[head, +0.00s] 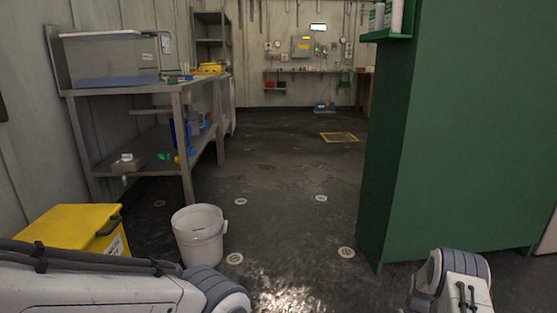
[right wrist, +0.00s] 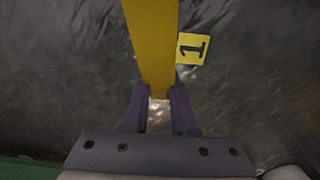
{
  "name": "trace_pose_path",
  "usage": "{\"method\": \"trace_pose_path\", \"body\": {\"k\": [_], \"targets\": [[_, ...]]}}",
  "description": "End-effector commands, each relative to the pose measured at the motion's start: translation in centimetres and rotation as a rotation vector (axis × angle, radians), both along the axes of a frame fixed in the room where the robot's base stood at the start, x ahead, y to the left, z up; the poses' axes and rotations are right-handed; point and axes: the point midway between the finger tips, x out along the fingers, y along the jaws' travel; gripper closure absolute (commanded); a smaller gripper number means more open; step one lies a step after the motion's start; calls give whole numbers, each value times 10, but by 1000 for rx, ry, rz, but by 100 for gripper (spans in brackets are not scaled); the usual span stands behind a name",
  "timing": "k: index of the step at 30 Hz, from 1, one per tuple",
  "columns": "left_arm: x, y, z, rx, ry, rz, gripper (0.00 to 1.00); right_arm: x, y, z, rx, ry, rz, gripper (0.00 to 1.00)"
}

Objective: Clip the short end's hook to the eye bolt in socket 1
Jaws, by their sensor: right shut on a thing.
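In the right wrist view my right gripper (right wrist: 158,93) is shut on the end of a broad yellow strap (right wrist: 152,40). The strap runs from between the fingers to the top edge of the picture. A small pale spot shows between the fingers below the strap; I cannot tell whether it is part of a hook. A yellow label (right wrist: 192,48) marked 1 lies just right of the strap, over the dark floor. I cannot make out an eye bolt or socket beside it. In the head view both my arms show at the bottom, but neither gripper does.
Several pale round floor discs (head: 346,252) dot the dark floor. A white bucket (head: 199,247) and a yellow box (head: 68,228) stand at the left, before a metal shelf table (head: 130,90). A tall green cabinet (head: 460,130) blocks the right. The middle floor is clear.

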Motion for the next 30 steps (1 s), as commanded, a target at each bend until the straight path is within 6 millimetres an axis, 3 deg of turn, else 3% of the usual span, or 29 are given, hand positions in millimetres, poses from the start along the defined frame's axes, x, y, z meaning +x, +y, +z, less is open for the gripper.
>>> {"method": "trace_pose_path", "body": {"k": [10,13,14,23,26,30], "targets": [[0,0,-3,0,0,0,50,0,0,-3,0,-1,0,81],[0,0,-3,0,0,0,50,0,0,-3,0,-1,0,44],[0,0,-3,0,0,0,50,0,0,-3,0,0,0,40],[0,0,-2,0,0,0,50,0,0,-2,0,0,0,40],[0,0,4,0,0,0,50,0,0,6,0,0,0,40],[0,0,19,0,0,0,50,1,0,33,-1,-2,0,40]]}}
